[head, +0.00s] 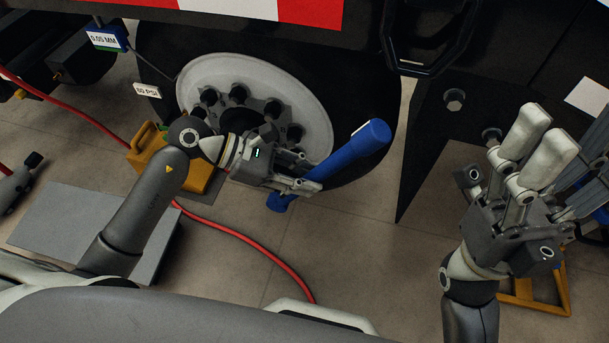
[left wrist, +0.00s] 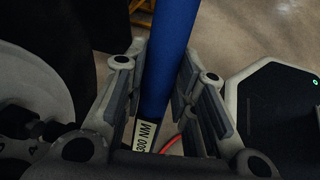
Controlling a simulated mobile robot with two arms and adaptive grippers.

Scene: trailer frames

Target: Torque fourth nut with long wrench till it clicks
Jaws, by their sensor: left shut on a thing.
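The wheel has a pale rim (head: 200,78) with several dark nuts (head: 273,108) around its hub. My left gripper (head: 303,187) is in front of the rim's lower right and shut on the long blue wrench (head: 345,152). The wrench slants up to the right. In the left wrist view the blue shaft (left wrist: 170,60) runs between both fingers, with a "300 NM" label (left wrist: 143,135) on it. I cannot see whether the wrench sits on a nut. My right gripper (head: 541,138) is raised at the right, apart from the wheel, with nothing visible in it.
A yellow chock-like block (head: 200,172) stands left of the tyre. A red hose (head: 240,235) crosses the floor. A grey plate (head: 75,220) lies at the left. A dark panel (head: 428,130) hangs right of the wheel. Floor (head: 365,230) below the wrench is clear.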

